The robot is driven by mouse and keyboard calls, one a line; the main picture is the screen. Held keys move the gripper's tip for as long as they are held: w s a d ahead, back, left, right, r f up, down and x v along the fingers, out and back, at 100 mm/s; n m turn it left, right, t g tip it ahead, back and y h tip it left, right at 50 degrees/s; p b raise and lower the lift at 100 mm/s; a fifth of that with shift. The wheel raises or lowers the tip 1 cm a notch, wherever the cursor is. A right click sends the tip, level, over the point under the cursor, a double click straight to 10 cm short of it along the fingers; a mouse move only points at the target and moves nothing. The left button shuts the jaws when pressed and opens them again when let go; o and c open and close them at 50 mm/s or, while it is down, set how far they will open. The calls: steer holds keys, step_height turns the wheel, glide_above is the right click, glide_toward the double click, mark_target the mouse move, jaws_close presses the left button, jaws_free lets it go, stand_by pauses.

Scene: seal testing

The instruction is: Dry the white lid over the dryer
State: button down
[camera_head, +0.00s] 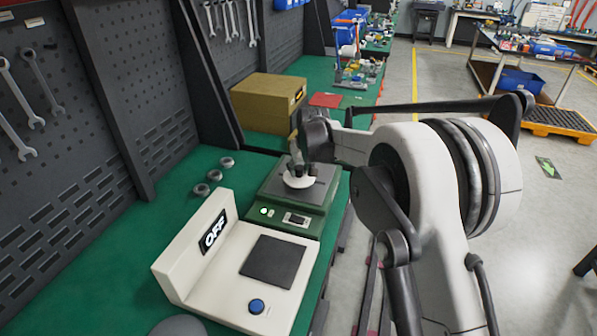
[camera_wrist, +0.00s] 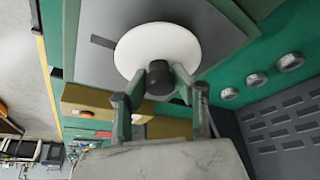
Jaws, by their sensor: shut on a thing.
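The white lid (camera_head: 298,181) is a round disc with a dark knob (camera_wrist: 160,79). My gripper (camera_head: 297,160) is shut on the knob and holds the lid over the grey top plate of a green box-shaped device (camera_head: 268,200), which looks like the dryer. A green light glows on its front. In the wrist view the lid (camera_wrist: 157,40) is seen from its knob side, with my gripper (camera_wrist: 158,76) around the knob. I cannot tell whether the lid touches the plate. My fingers partly hide it in the head view.
A white device (camera_head: 196,262) with an "OFF" display, dark pad and blue button stands in front of the green device. Several small grey round parts (camera_head: 214,175) lie to the left. A brown box (camera_head: 268,102) stands behind. A tool wall (camera_head: 90,110) borders the green bench.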

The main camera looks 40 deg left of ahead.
steer(key=shift+w+a, duration=0.4)
steer(key=shift+w, duration=0.75)
steer(key=shift+w+a, duration=0.4)
steer(key=shift+w, duration=0.75)
steer(key=shift+w+a, duration=0.4)
steer(key=shift+w, duration=0.75)
steer(key=shift+r, duration=0.1)
step_height(320, 180, up, 9)
steer(key=p, duration=0.3)
steer(key=shift+d, duration=0.1)
